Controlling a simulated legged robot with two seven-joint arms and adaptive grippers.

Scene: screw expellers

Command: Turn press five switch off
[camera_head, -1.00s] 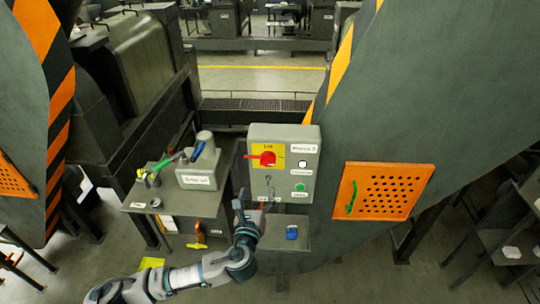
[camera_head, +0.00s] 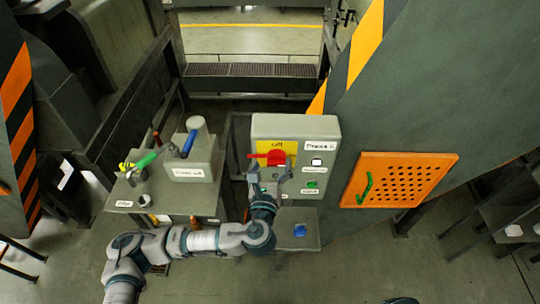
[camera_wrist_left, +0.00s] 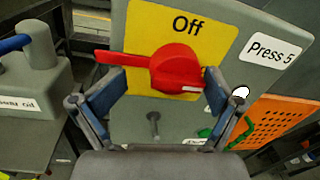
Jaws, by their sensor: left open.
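The press five control box (camera_head: 320,130) is a grey panel with a yellow plate reading "Off" and a "Press 5" label. Its red rotary switch (camera_head: 270,157) has its handle pointing left, and the switch shows large in the left wrist view (camera_wrist_left: 176,70). My left gripper (camera_head: 270,177) is open just in front of the panel. In the left wrist view its two blue-padded fingers (camera_wrist_left: 158,92) stand apart on either side of the lower part of the switch. I cannot tell whether they touch it. My right gripper is not clearly visible; only a dark piece shows at the bottom edge.
A white button and a green button (camera_head: 312,184) sit on the panel's right side. A grey box with a blue lever (camera_head: 189,143) stands on a table at left. An orange perforated cover (camera_head: 400,180) is at right. A small shelf with a blue item (camera_head: 300,230) is below.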

